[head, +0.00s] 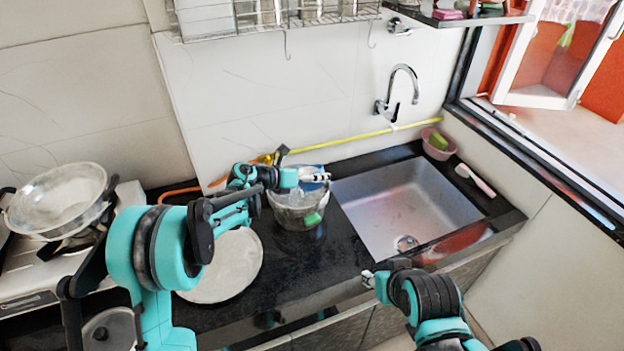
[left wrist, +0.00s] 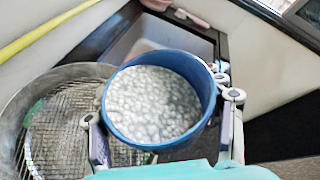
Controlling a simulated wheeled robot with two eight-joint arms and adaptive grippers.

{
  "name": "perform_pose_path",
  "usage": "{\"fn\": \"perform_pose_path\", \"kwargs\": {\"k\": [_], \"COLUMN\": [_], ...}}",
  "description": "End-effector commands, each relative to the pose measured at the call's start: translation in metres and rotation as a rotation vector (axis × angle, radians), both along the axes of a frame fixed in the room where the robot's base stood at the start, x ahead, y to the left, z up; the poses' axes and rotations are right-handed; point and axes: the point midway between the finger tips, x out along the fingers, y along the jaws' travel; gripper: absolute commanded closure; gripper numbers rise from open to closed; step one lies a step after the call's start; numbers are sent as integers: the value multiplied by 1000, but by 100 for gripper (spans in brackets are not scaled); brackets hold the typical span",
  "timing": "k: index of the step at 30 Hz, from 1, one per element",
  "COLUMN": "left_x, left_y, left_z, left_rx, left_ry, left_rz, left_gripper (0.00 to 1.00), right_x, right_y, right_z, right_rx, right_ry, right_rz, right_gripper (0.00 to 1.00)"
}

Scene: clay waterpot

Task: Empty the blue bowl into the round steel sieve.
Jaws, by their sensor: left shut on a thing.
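The blue bowl (left wrist: 207,82) is full of small whitish grains (left wrist: 152,103) in the left wrist view. My left gripper (head: 311,177) is shut on the bowl, with fingers on either side of it. The bowl looks close to level, and the grains lie inside it. The round steel sieve (left wrist: 62,74), with a wire mesh bottom, is beside and partly behind the bowl. In the head view the sieve (head: 290,215) stands on the black counter below my left gripper. My right gripper (head: 368,279) is at the counter's front edge, and its opening is unclear.
A steel sink (head: 400,210) lies right of the sieve. A pale round plate (head: 226,268) lies on the counter (head: 320,262) at left. A pan (head: 58,198) sits on the stove. A tap (head: 400,88) rises behind the sink. A pink bowl (head: 438,146) stands in the far corner.

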Motion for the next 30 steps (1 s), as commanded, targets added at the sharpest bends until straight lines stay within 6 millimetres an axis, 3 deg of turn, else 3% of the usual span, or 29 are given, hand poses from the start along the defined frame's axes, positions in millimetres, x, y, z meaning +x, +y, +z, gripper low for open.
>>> {"fn": "perform_pose_path", "kwargs": {"k": [30], "left_x": [-1], "left_y": [0], "left_z": [1], "left_rx": [-72], "left_ry": [118], "left_rz": [-1], "left_gripper": [71], "right_x": [0], "right_y": [0], "right_z": [-5], "right_rx": [0], "right_ry": [0], "right_rz": [0], "right_gripper": [60]}}
